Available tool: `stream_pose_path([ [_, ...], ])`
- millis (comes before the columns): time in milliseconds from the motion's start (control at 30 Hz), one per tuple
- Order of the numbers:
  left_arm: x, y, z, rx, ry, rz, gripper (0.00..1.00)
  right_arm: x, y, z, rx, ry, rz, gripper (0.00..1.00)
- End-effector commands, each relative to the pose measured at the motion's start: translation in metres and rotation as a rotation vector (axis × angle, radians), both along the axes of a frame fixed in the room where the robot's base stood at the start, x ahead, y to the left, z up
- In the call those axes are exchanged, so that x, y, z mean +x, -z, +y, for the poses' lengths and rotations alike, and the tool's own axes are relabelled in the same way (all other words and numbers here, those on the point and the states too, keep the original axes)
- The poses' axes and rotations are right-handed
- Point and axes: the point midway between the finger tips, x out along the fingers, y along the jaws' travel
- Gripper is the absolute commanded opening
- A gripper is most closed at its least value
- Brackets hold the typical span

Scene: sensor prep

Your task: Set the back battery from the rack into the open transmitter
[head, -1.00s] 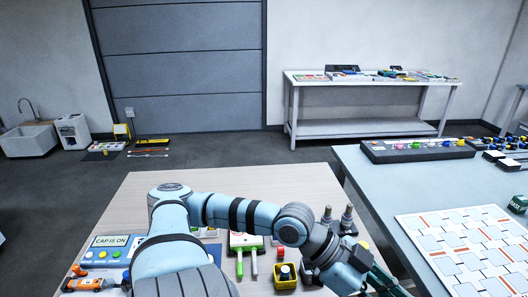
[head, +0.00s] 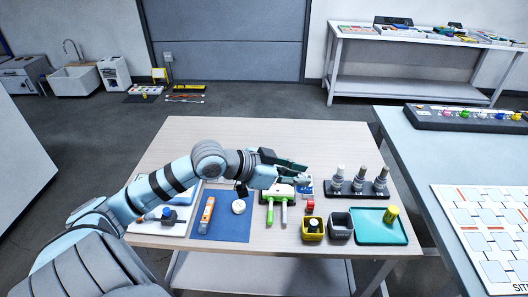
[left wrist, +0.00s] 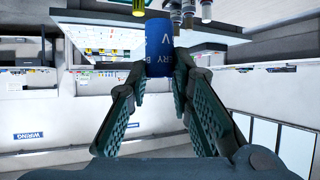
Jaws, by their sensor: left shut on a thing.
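My left gripper (head: 300,171) is over the middle of the wooden table, left of the black rack. In the left wrist view it (left wrist: 160,75) is shut on a blue battery (left wrist: 159,42) with white lettering. I cannot make out the battery in the head view. An orange and grey device (head: 207,213), perhaps the transmitter, lies on a blue mat (head: 235,229); its opening is too small to tell. A round white piece (head: 238,206) lies beside it. The black rack (head: 352,189) holds three upright grey-topped posts. My right gripper is not in view.
Green-handled tools (head: 276,212), a yellow cup (head: 312,230), a grey cup (head: 341,226) and a teal tray (head: 376,231) with a yellow cylinder (head: 392,214) line the front. The table's back is clear. A grey-blue table (head: 420,160) stands at the right.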

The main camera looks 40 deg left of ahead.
Motion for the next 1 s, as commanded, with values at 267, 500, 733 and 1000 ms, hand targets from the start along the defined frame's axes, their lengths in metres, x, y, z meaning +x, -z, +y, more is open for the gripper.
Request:
stream_pose_path([
  [267,0.074,0.046,0.116,-0.008,-0.543,0.007,0.00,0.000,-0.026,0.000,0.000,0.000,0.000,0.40],
  [500,0.087,0.093,0.150,-0.001,-0.783,0.003,0.00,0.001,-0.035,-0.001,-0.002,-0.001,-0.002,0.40],
  [733,0.087,0.111,0.153,0.005,-0.799,-0.001,0.00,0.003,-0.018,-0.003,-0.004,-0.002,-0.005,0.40],
  [1000,0.087,0.137,0.152,0.005,-0.797,-0.002,0.00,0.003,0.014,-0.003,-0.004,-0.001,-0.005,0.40],
])
